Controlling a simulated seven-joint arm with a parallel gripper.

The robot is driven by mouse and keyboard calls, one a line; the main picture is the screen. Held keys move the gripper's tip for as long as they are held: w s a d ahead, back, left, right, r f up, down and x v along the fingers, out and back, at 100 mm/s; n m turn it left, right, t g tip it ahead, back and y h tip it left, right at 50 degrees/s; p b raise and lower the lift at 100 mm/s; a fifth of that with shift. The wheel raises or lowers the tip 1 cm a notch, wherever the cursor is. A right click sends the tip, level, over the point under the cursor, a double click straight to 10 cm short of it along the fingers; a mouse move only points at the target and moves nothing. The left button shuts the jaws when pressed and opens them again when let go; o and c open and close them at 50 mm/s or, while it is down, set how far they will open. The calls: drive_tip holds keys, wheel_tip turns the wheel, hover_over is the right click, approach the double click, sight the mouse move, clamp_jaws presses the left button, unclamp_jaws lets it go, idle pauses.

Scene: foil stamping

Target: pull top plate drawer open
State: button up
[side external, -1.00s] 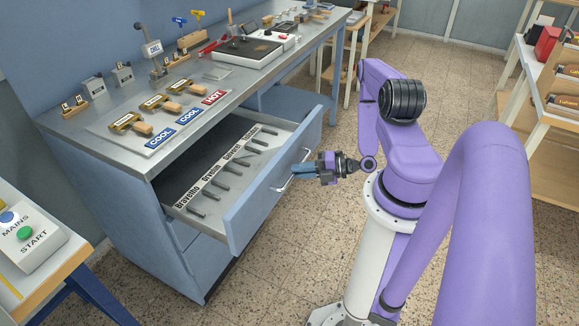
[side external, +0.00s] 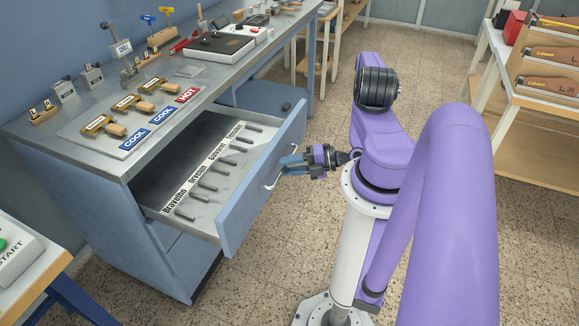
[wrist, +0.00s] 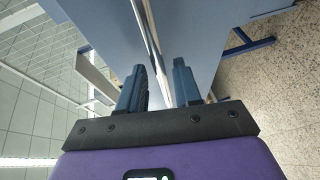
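The top plate drawer (side external: 259,172) is pulled well out of the blue cabinet, with a blue front and a grey metal inside. A row of dark-handled tools lies in it beside a white label strip (side external: 205,168). A thin metal handle (side external: 272,180) is on the drawer front and also shows as a pale bar in the wrist view (wrist: 152,42). My gripper (side external: 291,166) is at the handle. In the wrist view, its two dark fingers (wrist: 159,82) stand on either side of the bar, with a gap visible beside the left finger. Finger contact is hard to see.
The bench top (side external: 55,135) above the drawer holds foil tools on a board with COOL and HOT labels (side external: 187,94). A START button box (side external: 15,250) stands at the lower left. Shelves (side external: 540,110) stand at the right.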

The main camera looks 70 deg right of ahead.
drive_tip(key=shift+s, duration=0.1)
idle(0.3)
drive_tip(key=v, duration=1.7)
drive_tip(key=shift+s+d, duration=0.1)
drive_tip(key=shift+f, duration=0.1)
